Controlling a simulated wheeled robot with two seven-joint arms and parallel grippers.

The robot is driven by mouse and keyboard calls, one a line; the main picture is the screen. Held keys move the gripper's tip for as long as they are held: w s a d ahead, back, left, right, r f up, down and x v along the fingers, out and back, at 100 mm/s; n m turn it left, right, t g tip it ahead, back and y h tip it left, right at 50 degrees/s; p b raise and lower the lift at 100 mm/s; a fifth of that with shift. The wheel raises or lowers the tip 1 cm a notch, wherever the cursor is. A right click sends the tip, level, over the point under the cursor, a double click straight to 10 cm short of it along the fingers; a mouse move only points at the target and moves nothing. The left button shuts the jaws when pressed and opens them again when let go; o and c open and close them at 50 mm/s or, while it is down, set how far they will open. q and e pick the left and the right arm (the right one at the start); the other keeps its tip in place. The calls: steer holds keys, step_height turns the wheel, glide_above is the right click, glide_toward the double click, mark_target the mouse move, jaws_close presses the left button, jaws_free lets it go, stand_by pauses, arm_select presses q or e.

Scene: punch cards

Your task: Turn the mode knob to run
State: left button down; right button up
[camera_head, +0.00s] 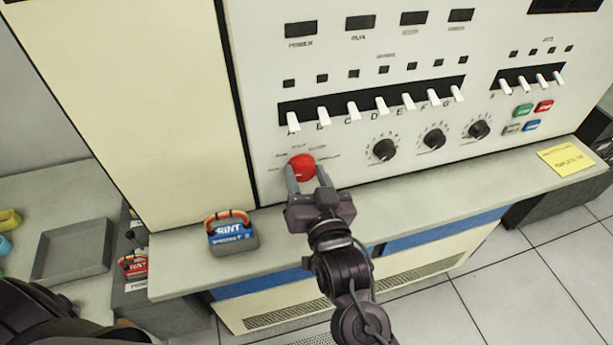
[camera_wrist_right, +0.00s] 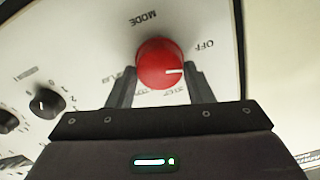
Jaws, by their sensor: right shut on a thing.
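The mode knob (camera_head: 302,165) is a red round knob on the lower left of the white control panel. In the right wrist view the knob (camera_wrist_right: 161,64) has a white pointer line that points to the right of the picture. The words MODE and OFF are readable around it; the other labels are too blurred or partly hidden. My right gripper (camera_head: 307,179) has one finger on each side of the knob and is shut on it. The right gripper (camera_wrist_right: 160,88) also shows from behind in the wrist view. My left gripper is not in view.
Black dials (camera_head: 384,150) sit right of the knob, below a row of white toggle switches (camera_head: 381,105). A grey ledge (camera_head: 440,183) runs below the panel. On it are a blue RINT box (camera_head: 232,236) and a yellow note (camera_head: 565,159). A grey tray (camera_head: 73,250) lies at left.

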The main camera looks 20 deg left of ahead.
steer(key=m, duration=0.5)
steer(key=shift+w+d+m, duration=0.1)
steer(key=shift+m, duration=0.2)
stand_by(0.4)
steer(key=o, duration=1)
steer(key=shift+f, duration=0.1)
steer(key=shift+s+d+b, duration=0.15)
steer(key=shift+s+b, duration=0.1)
steer(key=shift+b, duration=0.1)
steer(key=b+v, duration=0.2)
steer(key=v, duration=0.5)
steer(key=shift+s, duration=0.1)
